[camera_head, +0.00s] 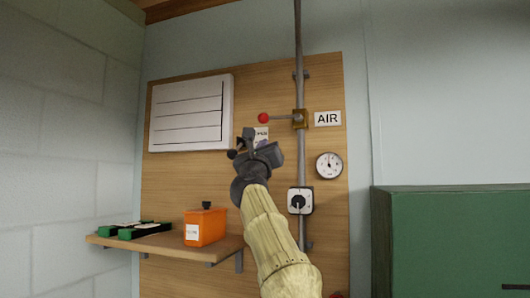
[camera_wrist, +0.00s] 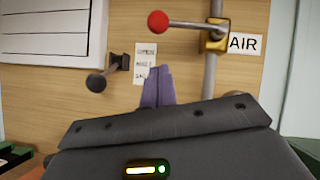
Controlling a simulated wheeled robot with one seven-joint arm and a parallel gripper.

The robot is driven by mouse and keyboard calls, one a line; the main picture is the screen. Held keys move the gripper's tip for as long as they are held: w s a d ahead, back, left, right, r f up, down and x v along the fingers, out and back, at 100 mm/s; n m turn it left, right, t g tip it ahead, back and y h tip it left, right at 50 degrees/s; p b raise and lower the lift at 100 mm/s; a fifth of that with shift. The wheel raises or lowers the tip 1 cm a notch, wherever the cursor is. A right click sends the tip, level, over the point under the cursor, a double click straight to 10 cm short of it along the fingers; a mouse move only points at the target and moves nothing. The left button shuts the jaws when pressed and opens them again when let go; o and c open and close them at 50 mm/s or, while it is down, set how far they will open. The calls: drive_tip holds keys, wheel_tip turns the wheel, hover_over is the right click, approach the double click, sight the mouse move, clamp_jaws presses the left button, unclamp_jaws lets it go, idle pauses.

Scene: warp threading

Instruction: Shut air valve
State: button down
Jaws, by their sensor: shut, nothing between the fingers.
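The air valve is a brass body (camera_head: 299,119) on a vertical grey pipe, beside a white AIR sign (camera_head: 327,118). Its lever ends in a red ball (camera_head: 263,118) and points left, roughly square to the pipe. In the wrist view the valve body (camera_wrist: 214,37) and red ball (camera_wrist: 158,22) are at the top. My gripper (camera_head: 262,141) is in front of the board, below and apart from the red ball. In the wrist view its purple fingers (camera_wrist: 158,85) are together and empty, in front of a small printed label (camera_wrist: 145,58).
A dark knob on a bracket (camera_wrist: 97,83) sticks out left of my fingers. A gauge (camera_head: 329,165) and a rotary switch (camera_head: 300,201) are below the valve. An orange box (camera_head: 205,226) stands on a shelf (camera_head: 165,246). A green cabinet (camera_head: 455,240) is at right.

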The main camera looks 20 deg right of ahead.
drive_tip(key=b+v, duration=0.5)
drive_tip(key=v, duration=0.2)
drive_tip(key=shift+w+a+f+b, duration=0.15)
drive_tip(key=shift+a+f+b, duration=0.1)
drive_tip(key=shift+f+b, duration=0.1)
